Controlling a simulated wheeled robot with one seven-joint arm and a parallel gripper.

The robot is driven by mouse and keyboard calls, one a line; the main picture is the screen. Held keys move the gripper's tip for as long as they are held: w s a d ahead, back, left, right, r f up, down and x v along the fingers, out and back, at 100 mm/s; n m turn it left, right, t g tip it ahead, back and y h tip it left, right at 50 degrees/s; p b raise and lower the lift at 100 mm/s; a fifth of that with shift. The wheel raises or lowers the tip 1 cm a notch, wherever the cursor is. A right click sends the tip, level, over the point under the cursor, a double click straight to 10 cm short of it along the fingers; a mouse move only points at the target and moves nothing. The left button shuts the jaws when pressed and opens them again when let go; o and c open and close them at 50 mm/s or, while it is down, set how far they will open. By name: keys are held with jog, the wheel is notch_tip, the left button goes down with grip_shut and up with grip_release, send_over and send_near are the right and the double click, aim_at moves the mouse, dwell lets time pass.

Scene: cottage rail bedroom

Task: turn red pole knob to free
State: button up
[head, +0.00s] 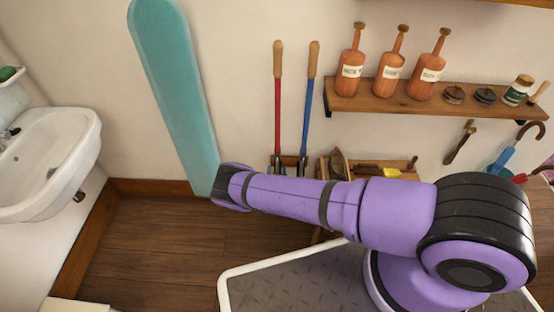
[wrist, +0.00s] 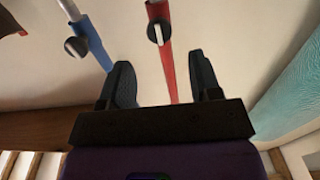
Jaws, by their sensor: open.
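The red pole (head: 278,103) with a wooden handle leans upright against the wall in the head view, left of the blue pole (head: 308,110). In the wrist view the red pole (wrist: 168,72) runs between my gripper's fingers. Its dark round knob (wrist: 152,33) with a pale bar lies beyond the fingertips; the bar points roughly along the pole. My gripper (wrist: 160,62) is open and empty, apart from the knob. The blue pole's knob (wrist: 77,47) is to the left, its bar tilted. My gripper is hidden behind my arm in the head view.
A teal board (head: 175,90) leans on the wall at left, beside a white sink (head: 48,160). A shelf (head: 430,97) with several brown bottles is at right. A low wooden rack (head: 375,166) with tools stands beside the poles. Bare floor (head: 150,235) lies at left.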

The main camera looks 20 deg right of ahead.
aim_at(277, 158)
jog(key=x, duration=0.6)
jog(key=shift+w+d, duration=0.1)
jog(key=shift+w, duration=0.3)
jog(key=shift+c, duration=0.3)
jog(key=c, duration=0.9)
